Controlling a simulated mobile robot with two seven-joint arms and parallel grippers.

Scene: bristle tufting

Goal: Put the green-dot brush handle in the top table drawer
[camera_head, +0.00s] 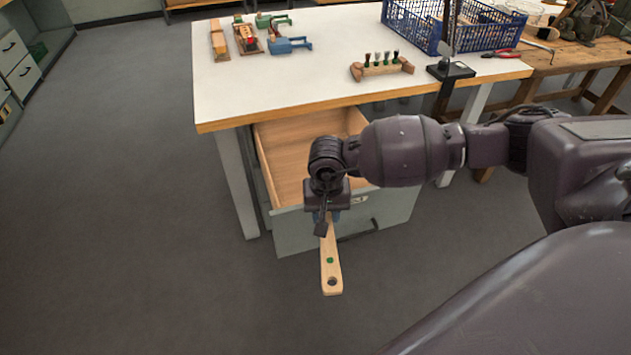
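The green-dot brush handle (332,271) is a flat, light wooden piece with a green dot and a hole near its lower end. My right gripper (327,221), on the arm from the right, is shut on its upper end. The handle hangs down in front of the open top table drawer (284,157), outside it in the picture. The drawer is pulled out under the white table; its visible wooden floor is bare, and my gripper and arm hide part of its front and right side. My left gripper is not in view.
The white table (290,85) holds wooden and coloured tools at the back left, a wooden block with several small brushes (381,67), a blue crate (480,28) and a black stand (450,70). A wooden workbench (570,58) stands at right. The floor at left is clear.

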